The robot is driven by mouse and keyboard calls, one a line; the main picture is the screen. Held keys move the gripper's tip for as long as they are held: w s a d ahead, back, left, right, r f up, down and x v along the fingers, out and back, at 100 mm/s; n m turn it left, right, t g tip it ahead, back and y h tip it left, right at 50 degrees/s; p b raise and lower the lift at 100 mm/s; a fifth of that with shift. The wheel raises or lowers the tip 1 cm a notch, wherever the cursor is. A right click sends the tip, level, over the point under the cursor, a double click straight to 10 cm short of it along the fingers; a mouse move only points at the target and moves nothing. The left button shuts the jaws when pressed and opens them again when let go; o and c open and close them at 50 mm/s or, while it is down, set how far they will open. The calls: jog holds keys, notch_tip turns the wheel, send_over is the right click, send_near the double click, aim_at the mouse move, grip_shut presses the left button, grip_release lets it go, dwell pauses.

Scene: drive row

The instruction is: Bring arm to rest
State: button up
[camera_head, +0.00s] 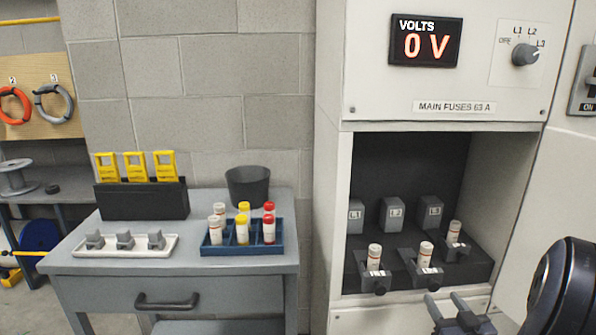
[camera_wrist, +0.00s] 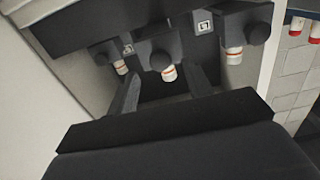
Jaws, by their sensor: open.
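My gripper (camera_head: 450,304) is at the lower right of the head view, in front of the fuse cabinet's open bay. It is open with nothing visible between its fingers, which also show in the wrist view (camera_wrist: 163,88). Three white fuses stand in the bay: the left one (camera_head: 375,256), the middle one (camera_head: 426,251) and the right one (camera_head: 455,232). They sit in tilted-out dark holders and appear apart from my gripper. The wrist view shows the same fuses upside down, one of them in the middle (camera_wrist: 169,72).
The cabinet's display (camera_head: 426,42) reads 0 V above the bay; beside it is a selector knob (camera_head: 525,54). A grey workbench (camera_head: 180,262) at left carries a blue fuse rack (camera_head: 241,250), a dark bin (camera_head: 248,187), a white tray (camera_head: 113,246) and a black box (camera_head: 142,200) with yellow items.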

aim_at(435, 288)
jog(key=shift+w, duration=2.15)
jog(key=shift+s, duration=0.1)
